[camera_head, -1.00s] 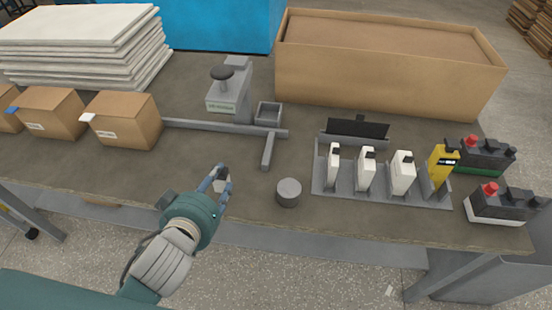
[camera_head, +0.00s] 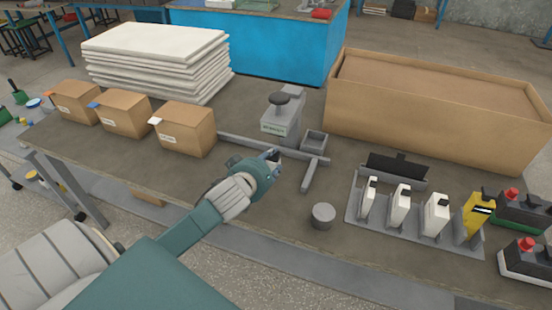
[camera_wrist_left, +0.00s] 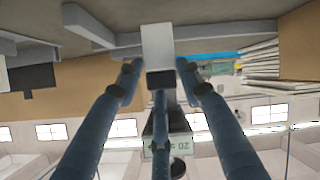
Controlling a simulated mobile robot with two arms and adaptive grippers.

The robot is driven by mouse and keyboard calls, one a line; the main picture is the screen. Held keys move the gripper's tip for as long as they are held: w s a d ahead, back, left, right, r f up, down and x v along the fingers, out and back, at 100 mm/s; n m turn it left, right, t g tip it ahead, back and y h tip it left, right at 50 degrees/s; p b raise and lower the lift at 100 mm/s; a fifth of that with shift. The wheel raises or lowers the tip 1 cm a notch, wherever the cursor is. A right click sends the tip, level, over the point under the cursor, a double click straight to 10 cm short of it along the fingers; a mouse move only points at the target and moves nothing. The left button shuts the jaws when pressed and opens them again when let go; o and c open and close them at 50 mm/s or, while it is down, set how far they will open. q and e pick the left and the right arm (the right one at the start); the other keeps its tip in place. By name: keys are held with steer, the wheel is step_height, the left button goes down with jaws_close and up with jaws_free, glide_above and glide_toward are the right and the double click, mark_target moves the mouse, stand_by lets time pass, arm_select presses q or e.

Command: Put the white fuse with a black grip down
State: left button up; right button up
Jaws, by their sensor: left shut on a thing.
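My left gripper (camera_head: 273,155) is over the table's middle, just in front of the grey press-like device (camera_head: 281,118) with a black knob. In the left wrist view the gripper (camera_wrist_left: 158,78) is shut on the white fuse (camera_wrist_left: 157,45), whose black grip (camera_wrist_left: 160,80) sits between the fingers. In the head view the held fuse is mostly hidden by the hand. Several similar fuses, such as a white one with a black top (camera_head: 400,204), stand in the grey rack (camera_head: 375,222) at the right. My right gripper is not in view.
A small grey open tray (camera_head: 315,141) and grey rails (camera_head: 308,176) lie right of the hand. A grey cylinder (camera_head: 323,215) stands in front. Cardboard boxes (camera_head: 185,128) stand at the left, and a big carton (camera_head: 430,115) is behind. Bare table lies around the cylinder.

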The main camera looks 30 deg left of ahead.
mark_target(272, 164)
arm_select(q)
steer(key=w, duration=0.2)
steer(key=w+a, duration=0.1)
steer(key=w, duration=0.1)
steer(key=shift+w, duration=0.1)
steer(key=shift+f+p, duration=0.3)
steer(key=shift+f, duration=1.5)
steer(key=o, duration=1.3)
steer(key=shift+f, duration=0.15)
